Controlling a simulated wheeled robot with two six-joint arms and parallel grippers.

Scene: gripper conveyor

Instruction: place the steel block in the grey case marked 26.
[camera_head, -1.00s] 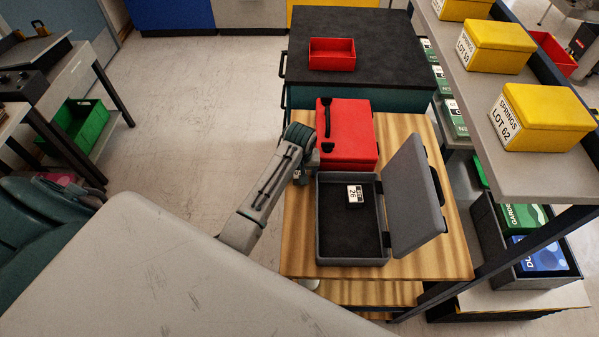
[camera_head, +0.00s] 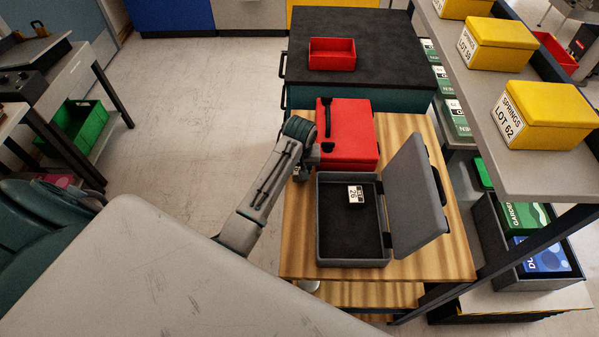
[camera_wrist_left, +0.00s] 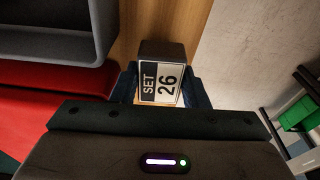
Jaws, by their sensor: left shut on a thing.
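The grey case (camera_head: 323,225) stands open on the wooden table, its lid (camera_head: 412,195) raised on the right. My left gripper (camera_wrist_left: 160,92) is shut on a dark block (camera_wrist_left: 163,48) with a white label reading SET 26. In the head view, my left wrist is by the table's left edge, just left of the case's back corner. My arm hides the block and fingertips there. In the left wrist view, the case (camera_wrist_left: 75,48) is at the upper left, apart from the block. My right gripper is not in view.
A closed red case (camera_head: 350,135) lies right behind the grey case, close to my left wrist. Bare wood (camera_head: 300,255) shows along the table's left side. A shelf with yellow boxes (camera_head: 545,115) overhangs at the right. Open floor lies left of the table.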

